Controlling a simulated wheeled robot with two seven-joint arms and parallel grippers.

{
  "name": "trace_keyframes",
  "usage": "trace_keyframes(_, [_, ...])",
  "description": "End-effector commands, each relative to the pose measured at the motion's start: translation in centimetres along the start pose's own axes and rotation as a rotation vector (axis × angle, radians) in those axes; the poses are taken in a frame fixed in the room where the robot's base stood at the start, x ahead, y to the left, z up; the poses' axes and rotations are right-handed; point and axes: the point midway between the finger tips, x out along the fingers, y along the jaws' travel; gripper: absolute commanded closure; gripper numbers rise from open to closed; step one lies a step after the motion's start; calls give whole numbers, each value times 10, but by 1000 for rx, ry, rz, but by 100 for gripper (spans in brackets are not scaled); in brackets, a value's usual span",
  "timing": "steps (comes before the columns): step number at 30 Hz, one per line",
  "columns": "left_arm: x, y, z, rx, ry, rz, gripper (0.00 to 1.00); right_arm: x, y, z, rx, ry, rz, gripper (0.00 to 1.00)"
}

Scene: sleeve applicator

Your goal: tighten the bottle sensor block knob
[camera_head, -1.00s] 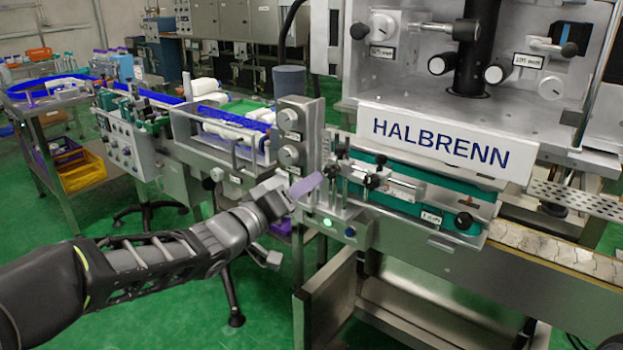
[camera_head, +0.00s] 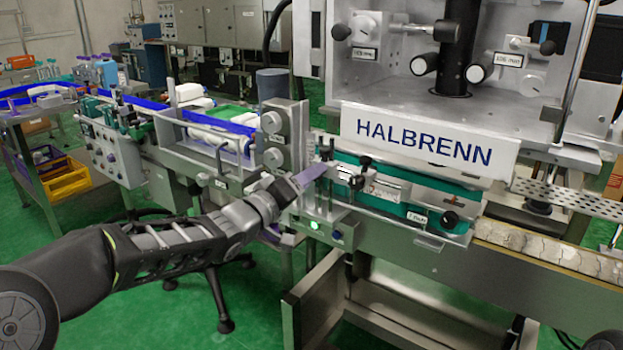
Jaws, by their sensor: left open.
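The sensor block (camera_head: 322,205) appears to be the small metal bracket with upright posts and black knobs at the left end of the conveyor's teal guide. A dark knob (camera_head: 357,182) shows on its right side, and another small one sits higher on a post. I cannot tell which knob the task means. My left gripper (camera_head: 303,205) is open at the block's left front. Its upper purple finger lies across the left posts in the picture and hides part of them. I cannot tell whether it touches. The lower finger is mostly hidden. My right gripper is out of view.
A grey panel with two round dials (camera_head: 274,140) stands just left and behind the gripper. The HALBRENN plate (camera_head: 423,143) overhangs the conveyor to the right. A green light (camera_head: 314,226) glows below the block.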

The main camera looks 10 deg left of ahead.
Motion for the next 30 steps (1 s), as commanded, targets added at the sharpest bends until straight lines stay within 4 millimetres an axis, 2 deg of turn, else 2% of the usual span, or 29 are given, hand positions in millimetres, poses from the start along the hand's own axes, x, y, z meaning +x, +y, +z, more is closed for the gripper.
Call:
trace_keyframes(4, [13, 0, 0, 0, -1, 0, 49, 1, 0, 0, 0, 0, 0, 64])
trace_keyframes(13, [16, 0, 0, 0, 0, -1, 49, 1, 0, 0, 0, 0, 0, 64])
trace_keyframes(30, [15, 0, 0, 0, 0, -1, 95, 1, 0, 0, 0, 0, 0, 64])
